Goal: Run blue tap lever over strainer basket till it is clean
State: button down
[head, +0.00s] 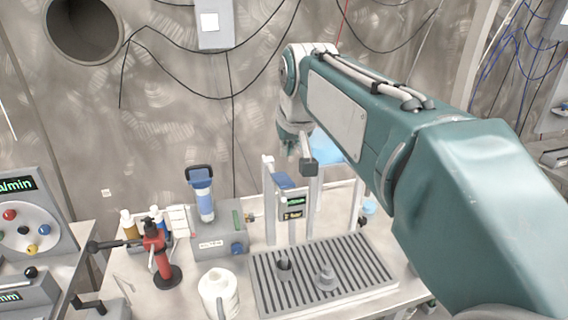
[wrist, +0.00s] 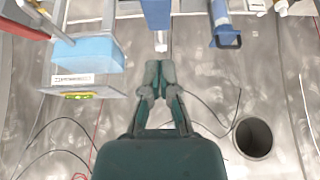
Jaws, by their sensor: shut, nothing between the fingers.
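The blue tap lever (head: 285,181) sits high on the metal stand above the grated tray. In the wrist view a blue lever-like part (wrist: 156,12) with a pale tip lies just beyond my fingertips, with a small visible gap. My gripper (wrist: 160,66) is shut and empty, its fingers together. In the head view my gripper (head: 292,152) is above the stand, partly hidden by my arm. Two small grey cup-like pieces, one at the left (head: 285,268) and one at the right (head: 326,277), are on the slotted tray (head: 350,262); I cannot tell which is the strainer basket.
A grey box with a blue-topped filter (head: 203,200) stands left of the tray. A red hand tool (head: 161,258), several bottles and a white jug (head: 218,293) crowd the left. A light blue box (wrist: 88,52) is beside my gripper. Cables hang on the wall.

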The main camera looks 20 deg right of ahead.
jog(key=v, duration=0.5)
jog(key=shift+s, duration=0.2)
dwell(1.3)
jog(key=s+f, duration=1.9)
jog(key=f, duration=0.1)
jog(key=shift+s+g, duration=0.3)
jog(key=shift+s, duration=0.1)
jog(key=shift+a, duration=0.1)
